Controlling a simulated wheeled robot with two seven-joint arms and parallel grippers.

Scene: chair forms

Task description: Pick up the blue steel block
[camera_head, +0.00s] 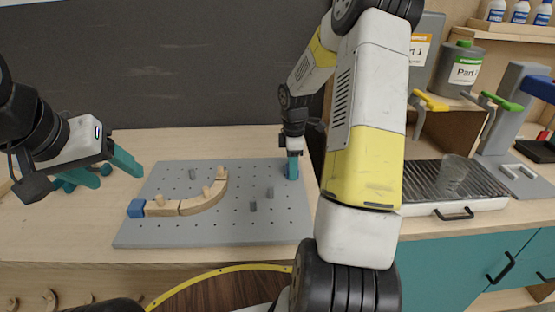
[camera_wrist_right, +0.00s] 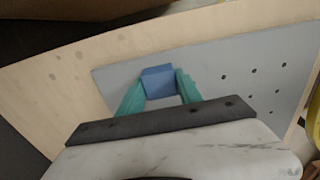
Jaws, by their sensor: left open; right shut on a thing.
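My right gripper (camera_head: 292,172) is at the back right corner of the grey pegboard (camera_head: 240,228). In the right wrist view its teal fingers (camera_wrist_right: 158,90) are shut on a blue steel block (camera_wrist_right: 158,80), over the board's edge area. I cannot tell whether this block still touches the board. In the head view the fingers mostly hide it. Another blue block (camera_head: 137,208) sits at the board's left side, at the end of a curved row of wooden pieces (camera_head: 192,206). My left gripper (camera_head: 115,176) is open and empty, above the table left of the board.
Several short grey pegs (camera_head: 270,193) stand on the pegboard. To the right are a grill-like rack (camera_head: 425,182) with a clear glass (camera_head: 452,172), clamps with coloured handles (camera_head: 432,102) and a grey canister (camera_head: 460,72). Bare wooden tabletop (camera_head: 50,228) lies left of the board.

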